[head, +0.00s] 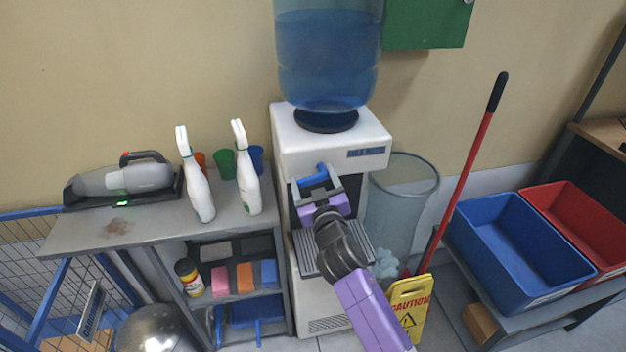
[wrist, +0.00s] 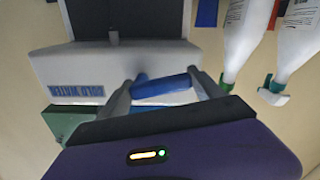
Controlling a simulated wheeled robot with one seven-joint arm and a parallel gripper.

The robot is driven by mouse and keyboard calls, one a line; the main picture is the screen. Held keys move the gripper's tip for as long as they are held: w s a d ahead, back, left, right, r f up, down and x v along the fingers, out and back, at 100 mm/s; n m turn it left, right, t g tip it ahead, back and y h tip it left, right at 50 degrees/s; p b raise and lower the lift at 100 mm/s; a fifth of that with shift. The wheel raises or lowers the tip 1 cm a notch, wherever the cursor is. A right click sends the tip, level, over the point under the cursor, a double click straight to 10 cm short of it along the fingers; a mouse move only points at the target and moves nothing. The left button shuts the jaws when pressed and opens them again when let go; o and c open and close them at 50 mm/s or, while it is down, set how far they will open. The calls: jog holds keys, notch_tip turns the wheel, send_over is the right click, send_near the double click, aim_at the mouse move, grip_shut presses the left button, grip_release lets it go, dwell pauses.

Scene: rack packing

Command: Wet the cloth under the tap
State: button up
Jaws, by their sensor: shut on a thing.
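The water dispenser (head: 330,150) stands against the wall under a big blue bottle (head: 328,60). My gripper (head: 315,188) is at its front, shut on a rolled blue cloth (head: 312,176). In the wrist view, the cloth (wrist: 162,85) lies crosswise between the two grey fingers, in front of the dispenser's white housing (wrist: 110,62). A small grey spout-like part (wrist: 113,38), perhaps the tap, shows at the dark recess beyond it. I cannot see any water running. Whether the cloth is wet cannot be told.
Two white spray bottles (head: 198,185) and a handheld vacuum (head: 125,178) stand on the grey shelf unit (head: 110,225) to the left. A clear bin (head: 395,215), a yellow caution sign (head: 408,310) and a red-handled pole (head: 465,170) are at the right, before blue (head: 515,240) and red crates (head: 580,220).

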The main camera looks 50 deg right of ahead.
jog(key=o, duration=2.1)
jog(key=b+v, duration=0.2)
jog(key=v, duration=0.5)
jog(key=shift+s+a, duration=0.25)
jog(key=shift+s, duration=0.1)
